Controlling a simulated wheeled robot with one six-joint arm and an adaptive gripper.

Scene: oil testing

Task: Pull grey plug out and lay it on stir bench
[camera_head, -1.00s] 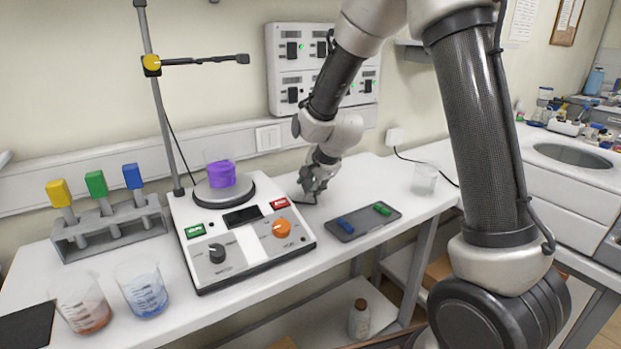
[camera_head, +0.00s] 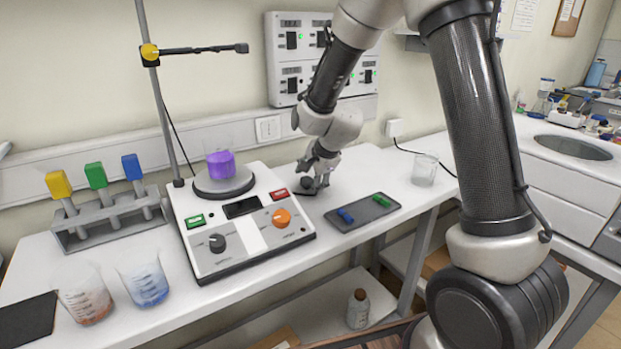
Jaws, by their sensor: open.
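My gripper (camera_head: 311,186) is open, low over the white bench (camera_head: 352,180), behind the small dark tray and right of the stirrer. A dark rounded shape shows at its fingers; I cannot tell whether it is part of the gripper. A pale plug (camera_head: 394,128) with a black cable sits at the wall above the back of the bench, right of my gripper and apart from it. It looks whitish, and I cannot tell whether it is the grey plug. The magnetic stirrer (camera_head: 245,250) stands on the bench with a beaker of purple liquid (camera_head: 221,163) on its plate.
A dark tray (camera_head: 345,226) holds blue and green pieces. An empty beaker (camera_head: 424,170) stands to the right. A metal stand rises behind the stirrer. A rack (camera_head: 115,228) with coloured-topped items and two beakers are at the left. The front bench strip is clear.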

